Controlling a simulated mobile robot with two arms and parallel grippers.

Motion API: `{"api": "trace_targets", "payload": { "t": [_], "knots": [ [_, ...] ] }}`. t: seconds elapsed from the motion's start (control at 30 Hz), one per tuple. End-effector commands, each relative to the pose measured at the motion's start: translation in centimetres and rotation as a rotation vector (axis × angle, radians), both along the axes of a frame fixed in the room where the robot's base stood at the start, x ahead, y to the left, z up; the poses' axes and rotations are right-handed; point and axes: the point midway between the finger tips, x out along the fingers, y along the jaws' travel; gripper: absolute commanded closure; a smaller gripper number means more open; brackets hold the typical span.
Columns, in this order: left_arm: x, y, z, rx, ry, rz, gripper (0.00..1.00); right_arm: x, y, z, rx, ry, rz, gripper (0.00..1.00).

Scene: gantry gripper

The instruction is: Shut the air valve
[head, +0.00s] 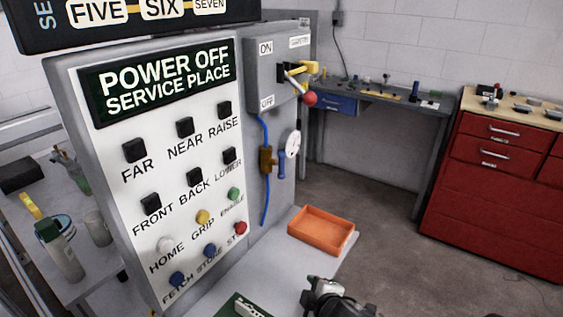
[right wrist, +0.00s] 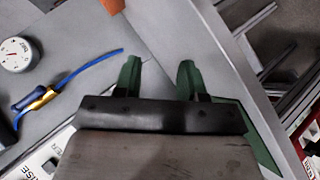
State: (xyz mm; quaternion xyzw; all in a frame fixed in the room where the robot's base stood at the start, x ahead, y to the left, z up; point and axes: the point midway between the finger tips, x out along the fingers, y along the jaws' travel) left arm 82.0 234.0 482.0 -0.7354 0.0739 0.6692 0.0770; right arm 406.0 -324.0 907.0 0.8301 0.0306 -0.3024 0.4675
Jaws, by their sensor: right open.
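The air valve is a brass body (head: 266,160) on a blue hose (head: 264,205), fixed to the grey side of the control cabinet. A short blue part (head: 281,168) stands out at its right. In the right wrist view the brass body (right wrist: 40,98) and blue hose (right wrist: 92,78) lie at the left. My right gripper (head: 335,298) shows at the bottom of the head view, apart from the valve, below and to its right. In the right wrist view its two green fingers (right wrist: 158,78) are spread with nothing between them. My left gripper is out of view.
A white gauge (head: 293,143) is next to the valve. Above is an ON/OFF switch box with a red-knobbed lever (head: 310,98). An orange tray (head: 320,232) sits on the grey ledge below. A button panel (head: 170,190) stands left; red drawers (head: 490,190) stand right.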

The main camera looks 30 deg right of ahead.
Motion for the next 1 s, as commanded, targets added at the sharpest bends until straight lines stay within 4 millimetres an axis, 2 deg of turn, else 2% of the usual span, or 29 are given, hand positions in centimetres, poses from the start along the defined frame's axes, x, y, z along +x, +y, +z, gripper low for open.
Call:
{"api": "trace_targets", "payload": {
  "t": [0.17, 0.3, 0.4, 0.5, 0.6, 0.7, 0.87, 1.0],
  "knots": [
    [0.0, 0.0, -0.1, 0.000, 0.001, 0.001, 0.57, 5.9, -4.6, 6.0, -0.450, -0.240, 0.252, 0.59],
    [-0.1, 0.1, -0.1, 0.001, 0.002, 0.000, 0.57, 10.1, -7.5, 12.9, -0.971, -0.448, 0.522, 0.59],
    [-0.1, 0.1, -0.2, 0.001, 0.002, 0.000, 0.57, 11.6, -8.7, 17.2, -1.341, -0.557, 0.709, 0.59],
    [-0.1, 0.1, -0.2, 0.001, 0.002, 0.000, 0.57, 12.2, -9.7, 20.3, -1.648, -0.627, 0.869, 0.59],
    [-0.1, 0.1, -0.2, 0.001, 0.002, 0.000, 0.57, 12.2, -10.5, 22.1, -1.864, -0.665, 0.991, 0.59],
    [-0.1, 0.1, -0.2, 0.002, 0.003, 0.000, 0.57, 12.1, -11.0, 23.0, -1.983, -0.684, 1.065, 0.59],
    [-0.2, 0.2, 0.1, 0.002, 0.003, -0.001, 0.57, 12.4, -10.9, 23.5, -2.035, -0.696, 1.098, 0.59],
    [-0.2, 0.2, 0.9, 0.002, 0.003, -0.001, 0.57, 13.7, -10.0, 23.8, -2.031, -0.698, 1.093, 0.59]
  ]
}}
